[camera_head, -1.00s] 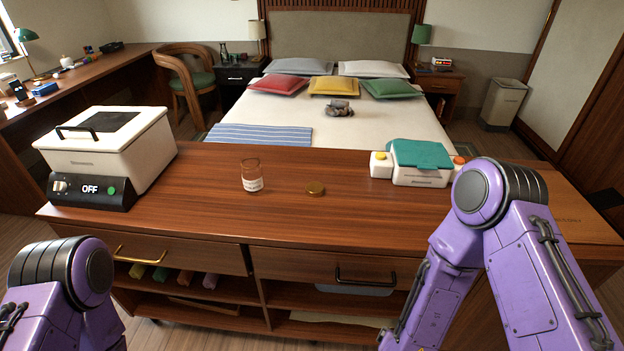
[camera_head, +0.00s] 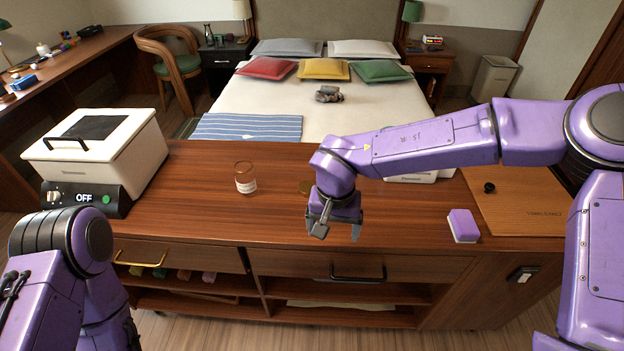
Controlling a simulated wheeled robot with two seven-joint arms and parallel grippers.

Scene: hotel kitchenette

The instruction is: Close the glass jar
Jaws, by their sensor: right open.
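The glass jar (camera_head: 245,178) stands upright and open on the wooden counter (camera_head: 200,212), left of the middle, with a pale label on its front. The gold lid (camera_head: 304,187) lies on the counter to the right of the jar, mostly hidden behind my right gripper. My right gripper (camera_head: 338,234) is open and empty, pointing down over the front part of the counter, in front of and to the right of the lid. Of my left arm only purple links show at the lower left; its gripper is out of view.
A white appliance (camera_head: 143,148) with an OFF display stands at the counter's left end. A purple-and-white block (camera_head: 463,225) and a wooden board (camera_head: 520,208) lie at the right. My right arm partly hides a white container (camera_head: 425,178). The counter around the jar is clear.

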